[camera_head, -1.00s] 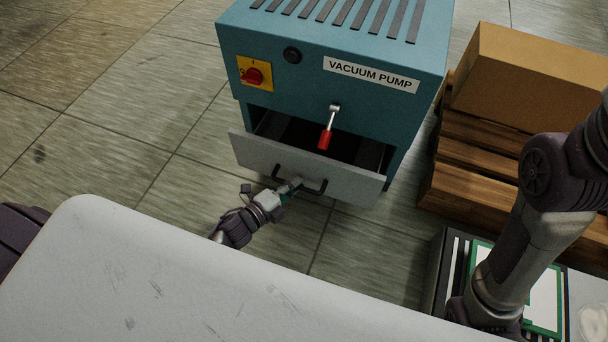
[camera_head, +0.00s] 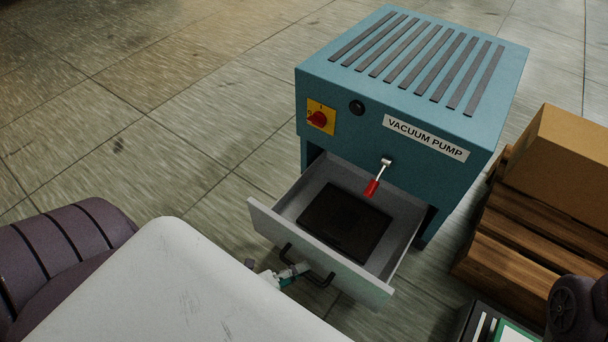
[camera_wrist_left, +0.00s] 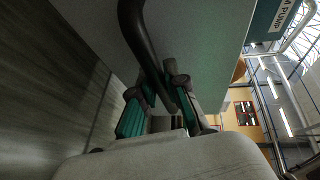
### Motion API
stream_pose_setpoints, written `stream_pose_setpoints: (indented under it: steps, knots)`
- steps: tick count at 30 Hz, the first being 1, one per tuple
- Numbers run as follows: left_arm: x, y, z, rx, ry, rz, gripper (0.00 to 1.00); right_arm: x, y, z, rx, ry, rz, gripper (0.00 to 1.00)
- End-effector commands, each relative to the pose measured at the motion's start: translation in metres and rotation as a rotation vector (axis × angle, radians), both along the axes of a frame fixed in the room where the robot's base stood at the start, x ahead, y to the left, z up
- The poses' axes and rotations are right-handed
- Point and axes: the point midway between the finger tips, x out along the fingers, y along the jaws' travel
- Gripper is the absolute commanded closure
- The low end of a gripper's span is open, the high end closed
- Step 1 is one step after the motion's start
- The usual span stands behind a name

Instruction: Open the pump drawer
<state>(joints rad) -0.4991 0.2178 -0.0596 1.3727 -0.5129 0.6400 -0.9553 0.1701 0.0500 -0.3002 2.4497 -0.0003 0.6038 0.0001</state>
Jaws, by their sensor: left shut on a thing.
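The grey pump drawer (camera_head: 323,262) is pulled well out of the blue vacuum pump cabinet (camera_head: 400,105). A dark flat panel (camera_head: 343,222) lies inside it. My left gripper (camera_head: 292,274) is at the black drawer handle (camera_head: 318,279) on the drawer front. In the left wrist view, the green-padded fingers (camera_wrist_left: 160,100) are closed around the handle bar (camera_wrist_left: 135,35). My white body part hides most of the left gripper's wrist in the head view. My right gripper is not in view.
A red-handled lever (camera_head: 373,184) hangs from the cabinet face above the drawer. A red and yellow switch (camera_head: 319,117) is at its upper left. A wooden pallet (camera_head: 520,235) with a cardboard box (camera_head: 560,160) stands to the right. The floor to the left is clear.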

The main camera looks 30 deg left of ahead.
Motion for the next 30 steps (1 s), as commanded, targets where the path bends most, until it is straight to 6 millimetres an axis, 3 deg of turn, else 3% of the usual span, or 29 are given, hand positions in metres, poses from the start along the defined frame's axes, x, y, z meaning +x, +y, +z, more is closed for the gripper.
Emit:
stream_pose_setpoints:
  steps: [8, 9, 14, 23, 30]
  knots:
    - [0.000, 0.000, 0.000, 0.000, 0.000, 0.000, 1.00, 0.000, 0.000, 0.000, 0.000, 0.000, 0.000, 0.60]
    - [0.000, 0.000, 0.000, 0.000, 0.000, 0.000, 0.86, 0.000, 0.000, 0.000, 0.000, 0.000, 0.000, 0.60]
    - [0.000, 0.000, 0.000, 0.000, 0.000, 0.000, 0.61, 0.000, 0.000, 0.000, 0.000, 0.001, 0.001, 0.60]
    - [-0.001, 0.000, 0.000, 0.000, 0.001, 0.000, 0.61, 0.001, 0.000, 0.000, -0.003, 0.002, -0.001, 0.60]
    - [-0.029, 0.013, 0.005, 0.002, 0.005, 0.000, 0.61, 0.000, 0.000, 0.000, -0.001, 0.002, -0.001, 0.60]
